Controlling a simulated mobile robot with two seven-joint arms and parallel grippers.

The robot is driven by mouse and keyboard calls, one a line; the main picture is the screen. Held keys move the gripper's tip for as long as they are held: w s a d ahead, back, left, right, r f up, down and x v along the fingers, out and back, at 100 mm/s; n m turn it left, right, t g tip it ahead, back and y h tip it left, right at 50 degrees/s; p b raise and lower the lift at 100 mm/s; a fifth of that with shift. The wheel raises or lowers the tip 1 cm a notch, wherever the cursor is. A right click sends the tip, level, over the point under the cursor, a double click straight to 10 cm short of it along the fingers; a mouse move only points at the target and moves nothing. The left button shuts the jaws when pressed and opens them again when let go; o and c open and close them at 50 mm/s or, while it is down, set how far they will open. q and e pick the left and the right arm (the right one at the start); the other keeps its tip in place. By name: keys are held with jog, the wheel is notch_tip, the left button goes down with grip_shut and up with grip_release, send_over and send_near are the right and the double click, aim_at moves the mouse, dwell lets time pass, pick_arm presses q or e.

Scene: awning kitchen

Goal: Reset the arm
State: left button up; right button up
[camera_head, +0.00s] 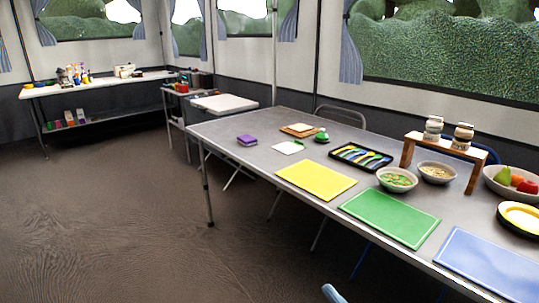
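Neither of my grippers shows in the camera_head view, and no arm can be made out for sure. A small light-blue rounded piece (332,293) pokes in at the bottom edge; I cannot tell what it belongs to. The long grey table (235,165) runs from the middle to the lower right.
Yellow (316,180), green (390,218) and blue (492,264) mats lie along the table's near side. Behind them are a black cutlery tray (336,154), bowls (397,187), a wooden stand (410,150) with jars and a fruit bowl (497,185). Open floor (100,220) lies left.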

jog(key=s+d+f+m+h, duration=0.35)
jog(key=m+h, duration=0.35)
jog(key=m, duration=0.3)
pick_arm(q)
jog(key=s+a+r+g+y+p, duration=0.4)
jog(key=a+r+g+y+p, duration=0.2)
jog(key=p, duration=3.2)
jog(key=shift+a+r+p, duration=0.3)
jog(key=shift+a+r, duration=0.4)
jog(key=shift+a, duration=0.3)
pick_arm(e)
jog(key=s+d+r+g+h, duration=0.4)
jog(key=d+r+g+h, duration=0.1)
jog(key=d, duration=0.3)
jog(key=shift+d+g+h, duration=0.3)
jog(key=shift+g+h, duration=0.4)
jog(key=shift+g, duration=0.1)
